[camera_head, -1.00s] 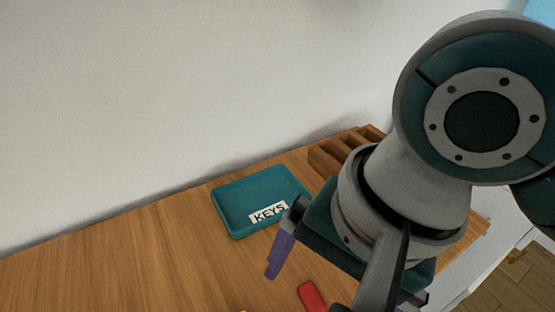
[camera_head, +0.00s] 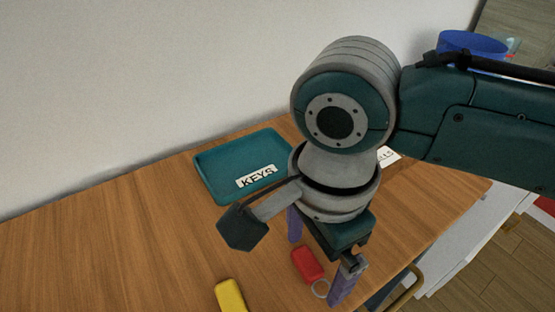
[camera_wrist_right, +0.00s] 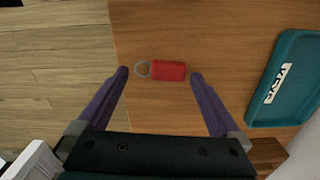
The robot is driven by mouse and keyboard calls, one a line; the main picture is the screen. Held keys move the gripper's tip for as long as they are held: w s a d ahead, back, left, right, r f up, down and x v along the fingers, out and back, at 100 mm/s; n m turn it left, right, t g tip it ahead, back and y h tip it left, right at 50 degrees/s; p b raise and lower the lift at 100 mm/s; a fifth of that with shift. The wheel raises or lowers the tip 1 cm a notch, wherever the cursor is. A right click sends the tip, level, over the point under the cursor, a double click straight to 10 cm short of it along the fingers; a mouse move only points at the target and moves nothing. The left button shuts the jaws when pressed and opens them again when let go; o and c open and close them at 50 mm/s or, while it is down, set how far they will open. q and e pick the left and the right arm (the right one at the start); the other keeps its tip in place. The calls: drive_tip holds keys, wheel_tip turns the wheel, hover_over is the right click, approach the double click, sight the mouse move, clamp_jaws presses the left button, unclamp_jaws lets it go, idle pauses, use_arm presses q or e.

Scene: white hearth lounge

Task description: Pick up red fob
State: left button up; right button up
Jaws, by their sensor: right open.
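The red fob (camera_head: 307,265) with a metal ring lies on the wooden table top (camera_head: 120,240). In the head view it is between the purple fingers of my right gripper (camera_head: 318,258). In the right wrist view the red fob (camera_wrist_right: 169,71) lies just ahead of and between the spread fingertips of the right gripper (camera_wrist_right: 159,75), its ring toward the left finger. The right gripper is open and empty. I cannot tell its exact height above the fob. My left gripper is not in view.
A teal tray (camera_head: 208,185) labelled KEYS stands behind the fob against the wall; it also shows in the wrist view (camera_wrist_right: 302,45). A yellow fob-like object (camera_head: 230,296) lies front left. A blue container (camera_head: 470,46) is at the far right. The table's left part is clear.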

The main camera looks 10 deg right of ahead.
drive_tip(key=shift+f, duration=0.8)
drive_tip(key=c, duration=1)
